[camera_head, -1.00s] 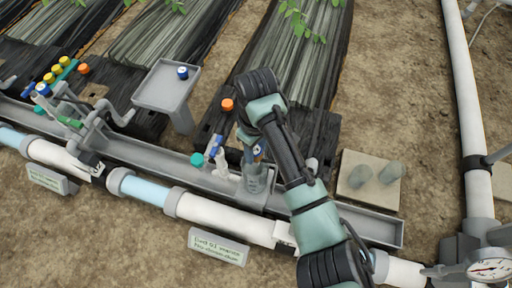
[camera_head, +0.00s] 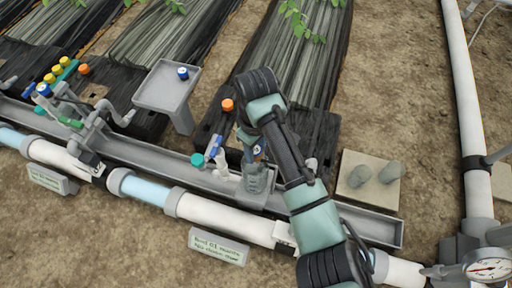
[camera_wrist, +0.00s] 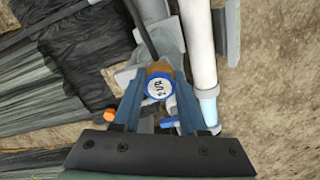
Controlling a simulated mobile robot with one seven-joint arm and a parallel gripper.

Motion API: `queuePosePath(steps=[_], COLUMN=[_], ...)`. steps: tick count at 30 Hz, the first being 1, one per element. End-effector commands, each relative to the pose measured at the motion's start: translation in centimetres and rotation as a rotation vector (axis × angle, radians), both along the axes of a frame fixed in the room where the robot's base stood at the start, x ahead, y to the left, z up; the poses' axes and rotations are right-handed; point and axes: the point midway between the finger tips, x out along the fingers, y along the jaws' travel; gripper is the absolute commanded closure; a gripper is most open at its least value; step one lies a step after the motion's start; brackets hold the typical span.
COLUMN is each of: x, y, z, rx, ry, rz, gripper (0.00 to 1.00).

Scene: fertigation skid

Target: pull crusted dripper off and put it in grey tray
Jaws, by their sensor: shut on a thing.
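My gripper (camera_wrist: 159,98) is shut on a dripper (camera_wrist: 159,87) with a blue rim, a white marked face and brown crust behind it. In the wrist view it sits between my two blue-grey fingers. In the head view my gripper (camera_head: 250,145) is low over the grey rail, and the dripper (camera_head: 257,150) shows only in part beside my arm. I cannot tell whether it is still seated on its fitting. The grey tray (camera_head: 150,98) stands on a post to the left and holds one blue-rimmed piece (camera_head: 183,73).
A long grey trough (camera_head: 370,224) and a white pipe (camera_head: 215,212) run below my gripper. An orange cap (camera_head: 227,104) and a teal cap (camera_head: 197,160) lie nearby. Open air lies between my gripper and the tray.

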Motion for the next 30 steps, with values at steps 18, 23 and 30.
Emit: queuePosePath(steps=[18, 23, 30], x=[0.0, 0.0, 0.0], y=[0.0, 0.0, 0.0], z=[2.8, 2.9, 2.9], rx=[0.001, 0.001, 0.001], ry=[0.001, 0.001, 0.001], rz=[0.001, 0.001, 0.0], gripper=[1.0, 1.0, 1.0])
